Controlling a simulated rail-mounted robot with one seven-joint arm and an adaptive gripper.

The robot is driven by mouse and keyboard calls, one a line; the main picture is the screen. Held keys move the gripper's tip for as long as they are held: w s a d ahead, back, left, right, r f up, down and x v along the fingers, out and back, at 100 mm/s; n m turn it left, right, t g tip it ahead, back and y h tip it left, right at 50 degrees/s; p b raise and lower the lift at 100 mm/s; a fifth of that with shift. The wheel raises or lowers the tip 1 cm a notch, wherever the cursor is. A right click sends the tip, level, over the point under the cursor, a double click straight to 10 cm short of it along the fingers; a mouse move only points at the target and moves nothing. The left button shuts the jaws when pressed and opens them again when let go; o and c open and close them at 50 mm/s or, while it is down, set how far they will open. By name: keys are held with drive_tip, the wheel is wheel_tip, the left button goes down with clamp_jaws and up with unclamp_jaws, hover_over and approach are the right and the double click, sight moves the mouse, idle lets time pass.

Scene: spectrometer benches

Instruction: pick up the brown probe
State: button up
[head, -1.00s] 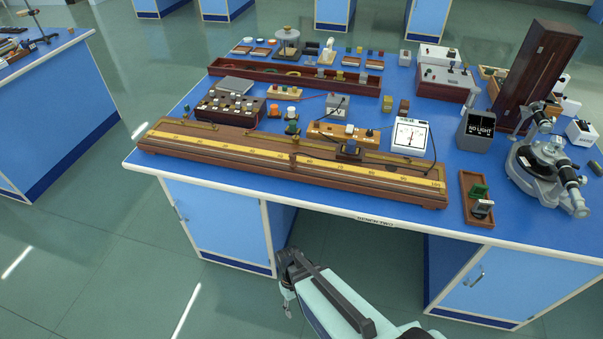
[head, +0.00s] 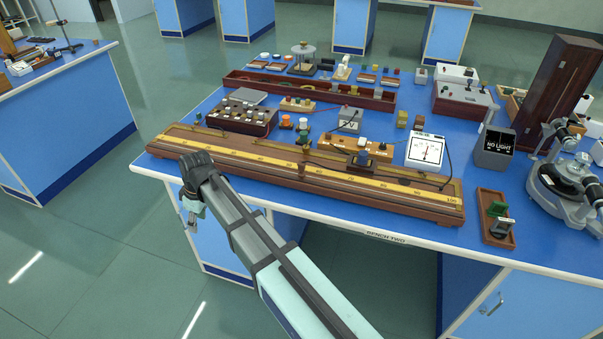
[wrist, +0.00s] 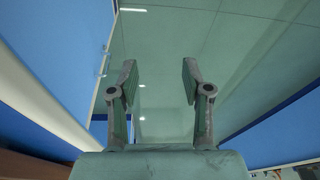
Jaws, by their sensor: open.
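I cannot single out the brown probe for certain. A small brown piece (head: 302,169) stands on the long wooden metre bridge (head: 400,205), near the middle of its yellow scale, and is too small to identify. My gripper (head: 191,218) hangs in front of the bench's left front edge, apart from everything on top. In the wrist view my gripper (wrist: 158,82) is open and empty, its two fingers spread with only green floor between them.
The blue bench (head: 345,222) carries a long dark red tray (head: 310,92), a dial meter (head: 426,151), a no-light box (head: 494,147), a small wooden tray (head: 484,222) and a spectrometer (head: 566,182). Another bench (head: 70,130) stands left, with open floor between.

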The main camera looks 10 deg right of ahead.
drive_tip(key=w+d+r+p, duration=0.2)
drive_tip(key=w+d+r, duration=0.3)
drive_tip(key=d+r, duration=0.55)
wheel_tip(320, 180, up, 18)
drive_tip(key=f+m+h+p, duration=0.1)
drive_tip(key=h+p, duration=0.1)
drive_tip(key=p, duration=0.4)
hover_over(301, 163)
wheel_tip(301, 163, down, 16)
drive_tip(key=p, duration=0.3)
drive_tip(key=shift+f+p, duration=0.15)
drive_tip(key=shift+p, duration=0.15)
clamp_jaws()
